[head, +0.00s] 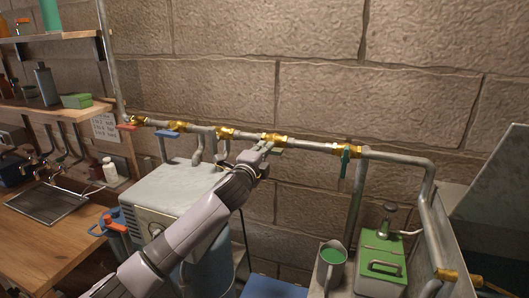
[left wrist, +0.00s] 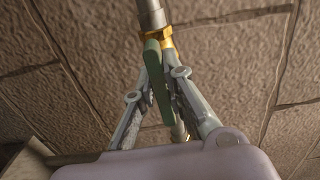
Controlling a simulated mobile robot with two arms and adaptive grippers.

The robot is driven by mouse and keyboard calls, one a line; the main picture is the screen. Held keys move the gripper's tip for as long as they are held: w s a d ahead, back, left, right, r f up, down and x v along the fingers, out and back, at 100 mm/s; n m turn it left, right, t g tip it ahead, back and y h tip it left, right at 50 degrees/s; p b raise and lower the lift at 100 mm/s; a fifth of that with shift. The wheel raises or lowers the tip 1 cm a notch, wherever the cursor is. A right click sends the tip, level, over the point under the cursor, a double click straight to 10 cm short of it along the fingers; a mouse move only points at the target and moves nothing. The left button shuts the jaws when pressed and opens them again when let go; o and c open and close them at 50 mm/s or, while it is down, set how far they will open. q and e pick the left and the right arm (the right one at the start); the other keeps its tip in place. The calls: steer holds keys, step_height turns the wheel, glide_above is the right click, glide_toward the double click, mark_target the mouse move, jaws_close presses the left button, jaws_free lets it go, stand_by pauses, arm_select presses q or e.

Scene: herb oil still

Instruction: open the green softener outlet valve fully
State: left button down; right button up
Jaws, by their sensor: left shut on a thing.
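A grey pipe with several brass valves runs along the stone wall in the head view. My left gripper (head: 264,149) is at the brass valve (head: 275,139) right of the pipe's middle. In the left wrist view its two fingers (left wrist: 160,98) are shut on a green lever (left wrist: 153,60), one on each side. The lever lies roughly along the pipe, beside the brass valve body (left wrist: 166,40). In the head view the gripper mostly hides this lever. Another valve to the right has a darker green lever (head: 345,163) hanging down, across the pipe. My right gripper is not in view.
Valves with a red lever (head: 126,126) and a blue lever (head: 168,134) are farther left. A grey box-shaped unit (head: 172,187) stands below the pipe. The wall above the pipe is clear.

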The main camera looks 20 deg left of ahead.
arm_select(q)
steer(key=shift+f, duration=0.15)
stand_by(0.4)
steer(key=c, duration=1.7)
jaws_free()
steer(key=shift+o, duration=0.2)
steer(key=s, duration=1.2)
steer(key=shift+a, duration=0.25)
